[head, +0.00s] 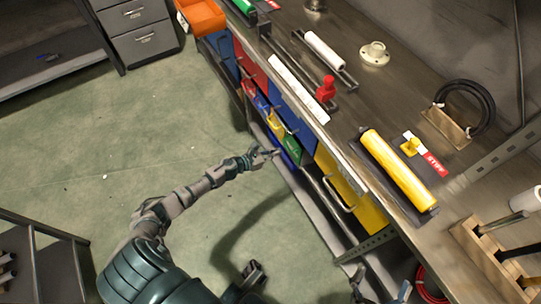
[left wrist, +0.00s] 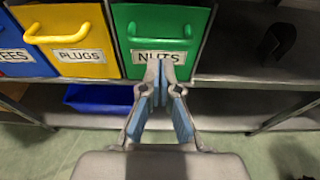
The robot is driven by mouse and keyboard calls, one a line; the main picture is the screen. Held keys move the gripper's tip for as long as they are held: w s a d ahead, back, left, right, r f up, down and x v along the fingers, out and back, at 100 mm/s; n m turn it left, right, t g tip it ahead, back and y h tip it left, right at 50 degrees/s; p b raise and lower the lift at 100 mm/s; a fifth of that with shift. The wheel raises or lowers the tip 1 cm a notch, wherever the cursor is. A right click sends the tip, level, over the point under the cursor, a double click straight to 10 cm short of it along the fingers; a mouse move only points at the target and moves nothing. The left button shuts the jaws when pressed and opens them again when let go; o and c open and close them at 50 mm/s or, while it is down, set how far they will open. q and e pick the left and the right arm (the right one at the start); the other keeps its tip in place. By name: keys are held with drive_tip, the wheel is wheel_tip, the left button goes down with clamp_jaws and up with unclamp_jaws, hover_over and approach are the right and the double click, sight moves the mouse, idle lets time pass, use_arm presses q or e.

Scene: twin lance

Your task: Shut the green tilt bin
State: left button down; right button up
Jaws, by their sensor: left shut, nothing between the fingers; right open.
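The green bin (left wrist: 160,25), labelled NUTS, fills the upper middle of the left wrist view, with a green handle across its front. It shows small in the head view (head: 291,150), at the end of the bin row under the workbench. I cannot tell how far it is tilted. My left gripper (head: 268,154) is shut and empty, just in front of the bin. In the left wrist view its fingertips (left wrist: 161,72) overlap the bin's lower label; contact cannot be told. My right gripper (head: 381,284) shows only partly at the bottom edge of the head view, fingers apart.
A yellow PLUGS bin (left wrist: 72,40) and a blue bin (left wrist: 20,55) stand left of the green one. Another blue bin (left wrist: 95,98) sits on the lower shelf. The workbench (head: 400,105) carries a yellow roller (head: 398,170). Green floor (head: 110,150) is open at left.

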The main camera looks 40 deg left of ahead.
use_arm(q)
drive_tip(key=shift+w+d+r, duration=0.2)
drive_tip(key=shift+w+r, duration=0.15)
drive_tip(key=shift+w, duration=0.15)
drive_tip(key=shift+w+d+r, duration=0.2)
drive_tip(key=shift+w+r, duration=0.15)
drive_tip(key=shift+w, duration=0.1)
use_arm(e)
drive_tip(key=shift+w+f+g, duration=0.25)
drive_tip(key=shift+w+g, duration=0.05)
